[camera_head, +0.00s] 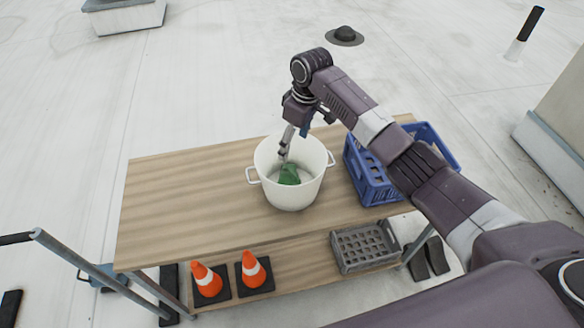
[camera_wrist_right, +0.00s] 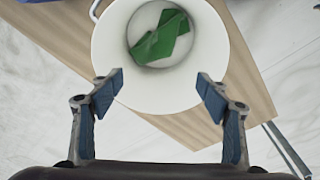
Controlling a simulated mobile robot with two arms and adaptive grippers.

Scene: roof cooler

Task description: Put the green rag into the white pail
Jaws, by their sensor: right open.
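The white pail (camera_head: 292,192) stands upright on the wooden top of a cart, with a handle on each side. The green rag (camera_head: 289,175) lies inside the pail; it also shows in the right wrist view (camera_wrist_right: 160,38), crumpled on the pail's bottom. My right gripper (camera_head: 285,155) is over the pail's mouth, its fingers pointing down toward the rag. In the right wrist view its two fingers (camera_wrist_right: 160,84) are wide apart with nothing between them, over the near part of the pail (camera_wrist_right: 112,62). My left gripper is not in view.
A blue crate (camera_head: 366,180) stands right of the pail on the wooden cart top (camera_head: 180,205). The top's left half is clear. The lower shelf holds two orange cones (camera_head: 207,280) and a grey crate (camera_head: 364,247). A cart handle (camera_head: 75,258) rises at left.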

